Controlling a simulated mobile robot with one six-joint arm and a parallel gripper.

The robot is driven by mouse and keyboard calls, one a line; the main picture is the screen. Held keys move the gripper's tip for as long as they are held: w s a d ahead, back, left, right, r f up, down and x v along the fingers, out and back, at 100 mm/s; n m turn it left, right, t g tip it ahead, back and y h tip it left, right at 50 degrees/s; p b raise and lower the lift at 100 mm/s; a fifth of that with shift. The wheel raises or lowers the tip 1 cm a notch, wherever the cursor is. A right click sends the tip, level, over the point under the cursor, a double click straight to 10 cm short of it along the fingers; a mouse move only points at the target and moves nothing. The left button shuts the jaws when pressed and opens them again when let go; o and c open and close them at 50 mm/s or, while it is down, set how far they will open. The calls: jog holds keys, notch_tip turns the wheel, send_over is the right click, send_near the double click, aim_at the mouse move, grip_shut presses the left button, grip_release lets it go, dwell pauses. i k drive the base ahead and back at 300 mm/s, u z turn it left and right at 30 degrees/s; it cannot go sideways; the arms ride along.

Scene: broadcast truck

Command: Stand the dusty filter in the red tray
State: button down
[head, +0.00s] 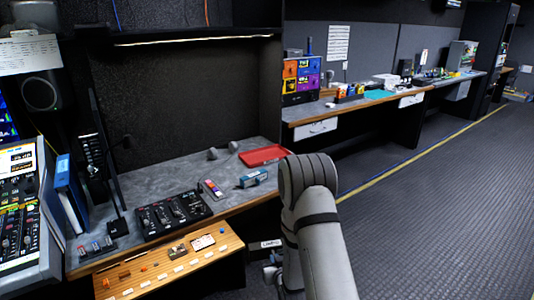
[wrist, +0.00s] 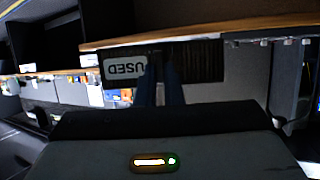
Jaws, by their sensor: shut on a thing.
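The filter (wrist: 200,62) shows in the wrist view as a dark ribbed panel with a white label reading "USED". My gripper (wrist: 160,72) is shut on it, with both fingers against its near side. In the head view the filter's label (head: 271,244) shows low beside my arm, in front of the wooden counter edge. Most of my gripper there is hidden behind my arm. The red tray (head: 263,155) lies flat on the grey counter at its right end and looks empty. The tray cannot be made out in the wrist view.
On the grey counter (head: 165,185) are a blue-and-white box (head: 253,178) just in front of the tray, a phone-like device (head: 211,188), a black mixer panel (head: 172,213) and two grey rounded items behind. The wooden front ledge (head: 170,262) holds small parts. The floor at right is clear.

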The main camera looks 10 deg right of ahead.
aim_at(260, 158)
jog(key=i, duration=2.55)
jog(key=u, duration=0.1)
